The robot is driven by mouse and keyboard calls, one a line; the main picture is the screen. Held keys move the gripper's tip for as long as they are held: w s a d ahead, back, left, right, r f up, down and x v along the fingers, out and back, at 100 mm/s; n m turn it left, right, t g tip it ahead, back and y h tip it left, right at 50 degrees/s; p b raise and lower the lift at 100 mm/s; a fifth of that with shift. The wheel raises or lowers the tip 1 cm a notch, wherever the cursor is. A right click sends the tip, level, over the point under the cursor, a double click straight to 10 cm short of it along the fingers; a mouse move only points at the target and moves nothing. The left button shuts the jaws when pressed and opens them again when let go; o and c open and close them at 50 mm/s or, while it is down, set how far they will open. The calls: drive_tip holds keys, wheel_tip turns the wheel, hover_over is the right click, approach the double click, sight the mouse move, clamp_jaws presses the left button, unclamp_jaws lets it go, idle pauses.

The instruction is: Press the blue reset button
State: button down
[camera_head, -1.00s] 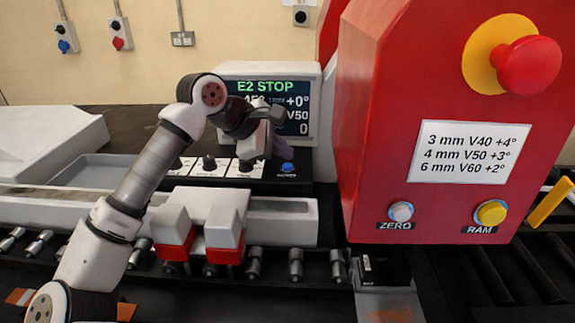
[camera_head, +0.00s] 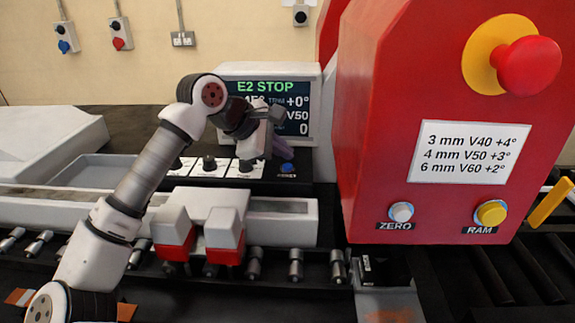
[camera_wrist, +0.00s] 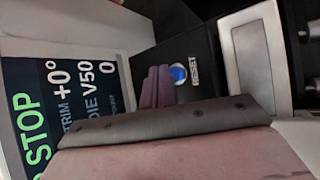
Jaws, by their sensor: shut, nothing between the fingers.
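The blue reset button (camera_head: 287,168) sits at the right end of a black control panel, below the display, with a label under it. It also shows in the wrist view (camera_wrist: 178,75), beside the white word RESET, partly covered by a finger on its left side. My gripper (camera_head: 275,150) is shut and empty, just left of and above the button in the head view. In the wrist view its purple-grey fingertips (camera_wrist: 158,86) lie close to the button. I cannot tell whether they touch it.
The display (camera_head: 268,95) reads "E2 STOP" behind my gripper. Black knobs on white plates (camera_head: 209,163) line the panel to the left. A large red housing (camera_head: 385,130) with a red mushroom button (camera_head: 528,65) stands close on the right.

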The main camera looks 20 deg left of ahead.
drive_tip(key=shift+f, duration=0.1)
idle(0.3)
drive_tip(key=shift+f+b, duration=0.4)
drive_tip(key=shift+b, duration=0.25)
drive_tip(key=shift+f+b, duration=0.4)
drive_tip(key=shift+b, duration=0.1)
idle(0.4)
idle(0.4)
drive_tip(key=shift+r+p, duration=0.35)
drive_tip(key=shift+r, duration=0.5)
wheel_tip(320, 180, up, 5)
drive_tip(key=p, duration=0.2)
drive_tip(key=shift+p, duration=0.35)
idle(0.3)
